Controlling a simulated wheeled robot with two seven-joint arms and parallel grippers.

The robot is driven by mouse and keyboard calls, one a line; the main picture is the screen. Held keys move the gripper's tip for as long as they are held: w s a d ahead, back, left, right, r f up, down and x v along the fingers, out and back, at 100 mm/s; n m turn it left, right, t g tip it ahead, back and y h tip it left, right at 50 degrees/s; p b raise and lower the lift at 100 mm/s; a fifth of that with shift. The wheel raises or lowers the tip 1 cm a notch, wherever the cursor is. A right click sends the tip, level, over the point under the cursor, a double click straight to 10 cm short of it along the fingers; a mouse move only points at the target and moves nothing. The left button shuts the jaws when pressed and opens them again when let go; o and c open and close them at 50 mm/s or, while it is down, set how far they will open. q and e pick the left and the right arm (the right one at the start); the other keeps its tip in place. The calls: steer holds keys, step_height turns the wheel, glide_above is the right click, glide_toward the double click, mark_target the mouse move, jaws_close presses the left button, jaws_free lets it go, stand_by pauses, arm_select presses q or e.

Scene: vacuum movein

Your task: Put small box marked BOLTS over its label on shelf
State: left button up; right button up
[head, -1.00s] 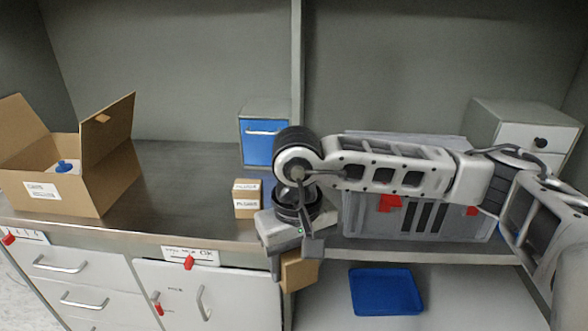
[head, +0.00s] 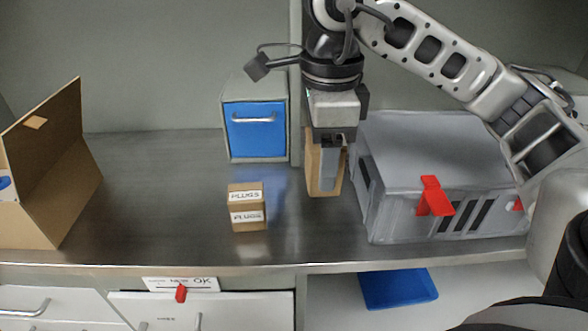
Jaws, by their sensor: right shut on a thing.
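My right gripper (head: 332,140) is shut on a small brown cardboard box (head: 313,170), holding it between the blue-fronted drawer unit and the grey case. No marking shows on the side of the box facing me, and a finger hides part of it. I cannot tell whether its bottom touches the counter. Another small brown box (head: 247,212) stands on the counter at the left, with two white labels reading PLUGS. No label reading BOLTS is in view. My left gripper is not in view.
A blue-fronted drawer unit (head: 255,132) stands at the back. A grey case (head: 430,135) with red latches is at the right. An open cardboard box (head: 40,200) is at the left. A blue tray (head: 397,288) lies below the counter (head: 160,215), whose middle front is clear.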

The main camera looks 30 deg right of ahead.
steer(key=w+d+f, duration=0.2)
steer(key=w+f, duration=0.1)
steer(key=w+d+f, duration=0.2)
steer(key=w+f, duration=0.1)
steer(key=w, duration=0.1)
steer(key=w+d+f, duration=0.2)
steer(key=w, duration=0.1)
steer(key=shift+w+d+f, duration=0.35)
steer(key=shift+f, duration=0.05)
steer(key=shift+w+d+f, duration=0.15)
steer(key=shift+w+f, duration=0.05)
steer(key=shift+f, duration=0.1)
steer(key=shift+w+f+p, duration=0.15)
steer(key=shift+f+p, duration=0.2)
steer(key=shift+f, duration=1.35)
steer(key=shift+f, duration=0.1)
steer(key=shift+f, duration=0.15)
steer(key=o, duration=1.1)
